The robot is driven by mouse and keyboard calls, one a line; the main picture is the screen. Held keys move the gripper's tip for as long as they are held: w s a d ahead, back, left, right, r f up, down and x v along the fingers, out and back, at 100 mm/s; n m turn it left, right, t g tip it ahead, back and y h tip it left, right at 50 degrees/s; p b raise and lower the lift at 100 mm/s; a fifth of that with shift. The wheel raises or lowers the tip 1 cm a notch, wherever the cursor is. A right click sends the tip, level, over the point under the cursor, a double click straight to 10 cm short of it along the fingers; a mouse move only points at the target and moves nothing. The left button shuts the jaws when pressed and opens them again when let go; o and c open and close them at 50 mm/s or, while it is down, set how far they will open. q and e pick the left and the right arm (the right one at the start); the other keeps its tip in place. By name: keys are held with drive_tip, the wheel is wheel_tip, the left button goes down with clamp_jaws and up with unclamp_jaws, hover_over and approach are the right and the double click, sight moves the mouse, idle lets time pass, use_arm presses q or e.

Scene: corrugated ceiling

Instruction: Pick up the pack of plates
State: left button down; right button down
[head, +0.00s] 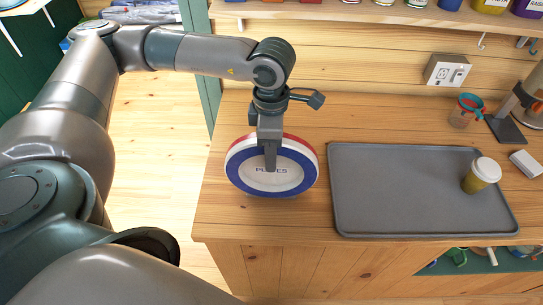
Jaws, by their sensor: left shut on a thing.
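The pack of plates (250,180) is a round package with a blue rim, a white middle lettered "PLATES" and some red along its far edge. It is at the left end of the wooden counter in the head view, tilted toward me. My left gripper (270,163) comes down from above and is shut on the pack, with one finger across its front face. The other finger is hidden behind the pack. I cannot tell whether the pack's lower edge touches the counter. My right gripper is not in view.
A grey tray (400,190) lies on the counter (320,120) right of the pack, with a lidded cup (482,175) on it. A glass with a teal rim (466,110) and a dark stand (508,130) are at the back right. A shelf (370,14) overhangs the counter.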

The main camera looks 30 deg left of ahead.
use_arm(q)
drive_tip(key=shift+r, duration=0.1)
drive_tip(key=w+d+r+b, duration=0.6)
drive_tip(key=w+r+b, duration=0.1)
drive_tip(key=w+r, duration=0.3)
drive_tip(key=shift+d+r, duration=0.15)
drive_tip(key=shift+r, duration=0.25)
idle(0.4)
